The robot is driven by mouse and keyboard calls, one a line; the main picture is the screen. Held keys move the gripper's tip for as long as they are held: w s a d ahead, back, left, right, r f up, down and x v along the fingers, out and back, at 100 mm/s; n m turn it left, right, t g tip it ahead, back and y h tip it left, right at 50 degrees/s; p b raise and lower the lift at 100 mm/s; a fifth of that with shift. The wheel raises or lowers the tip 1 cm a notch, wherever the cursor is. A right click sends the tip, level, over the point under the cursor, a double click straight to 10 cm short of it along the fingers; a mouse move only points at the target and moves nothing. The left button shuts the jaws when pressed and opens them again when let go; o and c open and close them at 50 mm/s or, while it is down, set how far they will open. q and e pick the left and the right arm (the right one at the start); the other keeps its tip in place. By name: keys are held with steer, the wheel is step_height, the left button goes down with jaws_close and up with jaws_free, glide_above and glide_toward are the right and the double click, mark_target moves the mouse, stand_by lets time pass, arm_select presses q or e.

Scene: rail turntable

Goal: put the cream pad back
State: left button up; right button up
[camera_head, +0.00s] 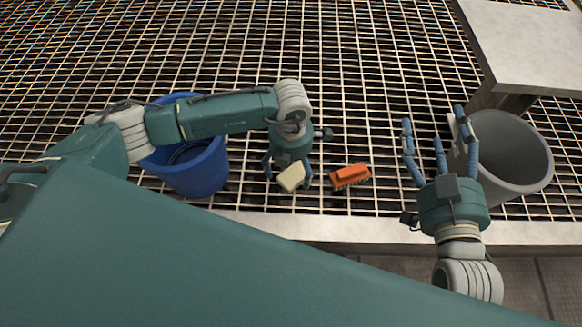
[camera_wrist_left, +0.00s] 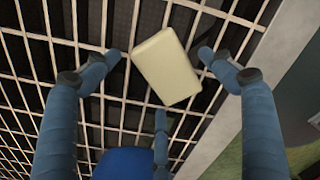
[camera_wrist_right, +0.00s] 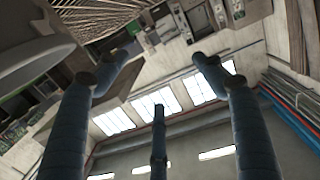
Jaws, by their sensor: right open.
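The cream pad (camera_head: 291,177) is a small pale block below my left gripper (camera_head: 287,180) in the head view. In the left wrist view the pad (camera_wrist_left: 165,66) lies tilted between the spread blue fingertips of the left gripper (camera_wrist_left: 159,75), with gaps visible at its sides. The left gripper is open. I cannot tell how far the pad is from the grating beneath. My right gripper (camera_head: 436,130) is open and empty, its fingers pointing away from the front edge, beside the grey bin. In the right wrist view it (camera_wrist_right: 158,80) faces the walls and windows.
A blue bin (camera_head: 196,170) stands left, partly under my left arm. A grey bin (camera_head: 520,160) stands right, below a pale platform (camera_head: 530,45). A pale ledge (camera_head: 330,227) edges the grating.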

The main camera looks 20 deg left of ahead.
mark_target(291, 171)
arm_select(q)
steer(key=shift+r, duration=0.1)
step_height(291, 171, up, 6)
steer(key=shift+r+p, duration=0.2)
steer(key=shift+p, duration=0.9)
step_height(291, 171, up, 6)
steer(key=shift+f+p, duration=0.1)
steer(key=shift+p, duration=0.55)
arm_select(e)
steer(key=s+d+f+g+h, duration=0.1)
steer(key=s+f+g, duration=0.3)
steer(key=f, duration=0.4)
steer(key=s+d+f+g+h, duration=0.1)
steer(key=s+d+f+g, duration=0.3)
steer(key=s+f, duration=0.3)
steer(key=shift+f+g+h, duration=0.4)
steer(key=shift+f+g, duration=0.15)
steer(key=shift+g, duration=0.15)
arm_select(q)
steer(key=shift+f, duration=0.1)
